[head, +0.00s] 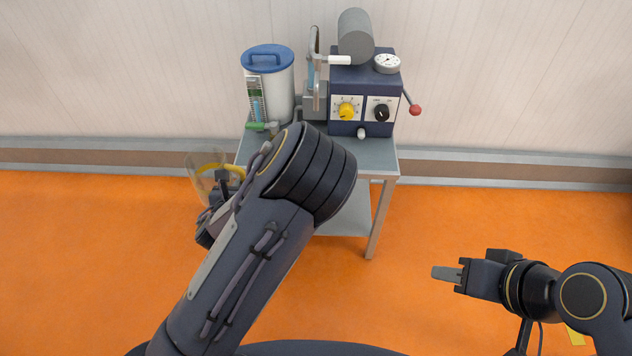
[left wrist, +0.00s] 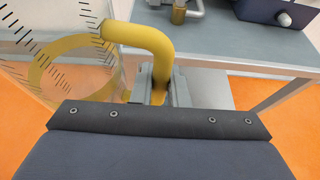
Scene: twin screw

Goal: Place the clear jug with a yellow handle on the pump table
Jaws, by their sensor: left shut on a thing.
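The clear jug (head: 203,178) with a yellow handle (head: 236,172) is to the left of the pump table (head: 380,158), beside its front left part. In the left wrist view the jug (left wrist: 62,50) has black scale marks, and its yellow handle (left wrist: 150,42) runs down between the fingers. My left gripper (left wrist: 158,88) is shut on the handle. In the head view my left arm hides part of the jug and table. My right gripper (head: 447,273) is empty, away to the right over the floor; its fingers appear together.
On the table stand a white canister with a blue lid (head: 268,85) and a dark blue pump unit (head: 365,85) with knobs, a gauge and a red-tipped lever (head: 414,110). The table's front strip looks clear. A wall stands behind it. Orange floor (head: 480,215) is open on the right.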

